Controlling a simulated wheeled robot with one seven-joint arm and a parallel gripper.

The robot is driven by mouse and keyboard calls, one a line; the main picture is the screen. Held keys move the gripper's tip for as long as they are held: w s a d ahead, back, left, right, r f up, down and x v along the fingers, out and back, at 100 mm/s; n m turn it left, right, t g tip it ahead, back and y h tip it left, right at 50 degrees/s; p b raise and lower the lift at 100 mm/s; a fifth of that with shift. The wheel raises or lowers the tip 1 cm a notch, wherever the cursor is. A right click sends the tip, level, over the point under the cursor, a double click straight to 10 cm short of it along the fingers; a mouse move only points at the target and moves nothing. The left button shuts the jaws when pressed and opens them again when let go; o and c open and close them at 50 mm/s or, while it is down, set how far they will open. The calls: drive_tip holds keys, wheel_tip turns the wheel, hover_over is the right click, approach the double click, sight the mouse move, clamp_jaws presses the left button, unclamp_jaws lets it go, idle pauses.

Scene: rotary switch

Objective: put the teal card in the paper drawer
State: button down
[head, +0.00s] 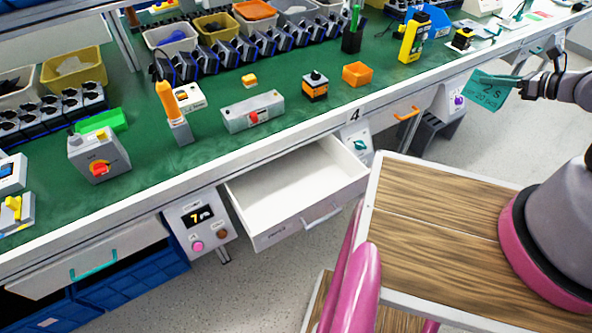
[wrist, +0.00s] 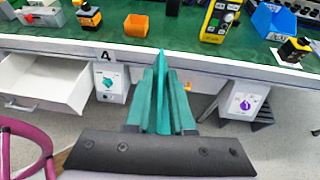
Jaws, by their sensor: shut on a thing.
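The teal card (head: 488,90) has dark writing, partly legible, and hangs in the air at the upper right of the head view, beyond the bench's front edge. In the wrist view the teal card (wrist: 162,95) looks folded or pleated and points away from me. My gripper (head: 522,88) is shut on its right-hand end; my gripper (wrist: 161,128) also shows at the bottom of the wrist view. A white drawer (head: 290,190) under the bench stands pulled out and looks empty. It lies left of the card in both views. I cannot read its label.
The green bench (head: 215,145) carries bins, switches and an orange box (head: 357,74). Other drawers have an orange handle (head: 407,114) and a teal handle (head: 93,265). A panel with a teal knob (head: 360,144) sits right of the open drawer. My wood-topped base is at lower right.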

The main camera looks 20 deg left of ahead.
drive_tip(key=s+a+f+n+g+y, duration=0.1)
drive_tip(key=s+a+f+n+g, duration=0.25)
drive_tip(key=a, duration=0.65)
drive_tip(key=s+a+f+n+g+y, duration=0.15)
drive_tip(key=a+f, duration=0.25)
drive_tip(key=a, duration=0.6)
drive_tip(key=s+a+f+n+g, duration=0.3)
drive_tip(key=a+g, duration=0.1)
drive_tip(key=a, duration=0.5)
drive_tip(key=s+a+f+n+g+h, duration=0.2)
drive_tip(key=s+a+f+n+g, duration=0.25)
drive_tip(key=s+a, duration=0.5)
drive_tip(key=s+a+f+n+g+h, duration=0.35)
drive_tip(key=s+a+f+n, duration=0.2)
drive_tip(key=s, duration=0.75)
drive_tip(key=shift+m+g, duration=0.3)
drive_tip(key=f, duration=1)
drive_tip(key=shift+s+a, duration=0.2)
drive_tip(key=shift+a, duration=0.15)
drive_tip(key=c, duration=0.8)
unclamp_jaws()
drive_tip(key=shift+o, duration=0.2)
drive_tip(key=shift+w+r, duration=0.1)
